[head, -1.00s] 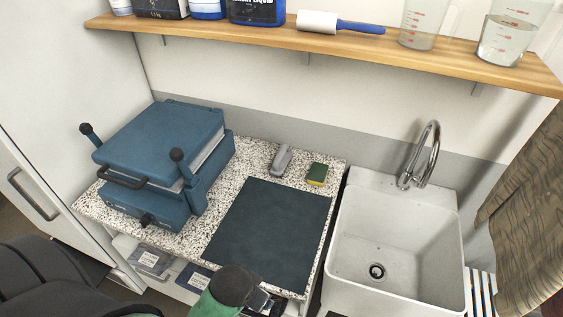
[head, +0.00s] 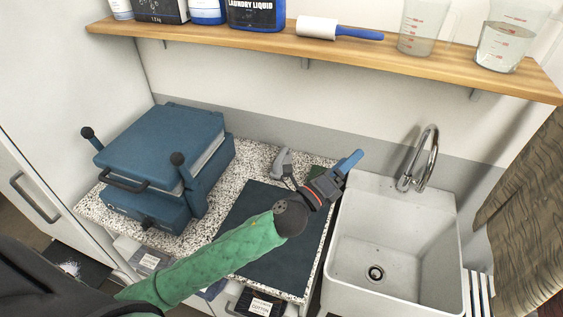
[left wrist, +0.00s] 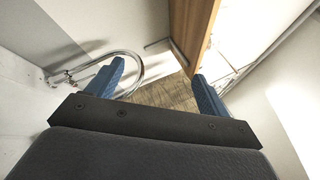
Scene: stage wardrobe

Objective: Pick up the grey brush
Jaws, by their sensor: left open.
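The grey brush (head: 281,161) lies at the back of the speckled counter, left of the sponge, in the head view. My left gripper (head: 347,166) is just right of it, over the counter's back right part near the sink, and points to the right, away from the brush. In the left wrist view its two blue fingers (left wrist: 155,85) are apart with nothing between them. That view shows the tap and brown cloth, not the brush. My right gripper is in neither view.
A blue heat press (head: 160,150) stands on the left of the counter. A dark mat (head: 250,205) lies under my left arm. The sink (head: 400,240) and tap (head: 420,160) are to the right. A wooden shelf (head: 270,42) hangs above.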

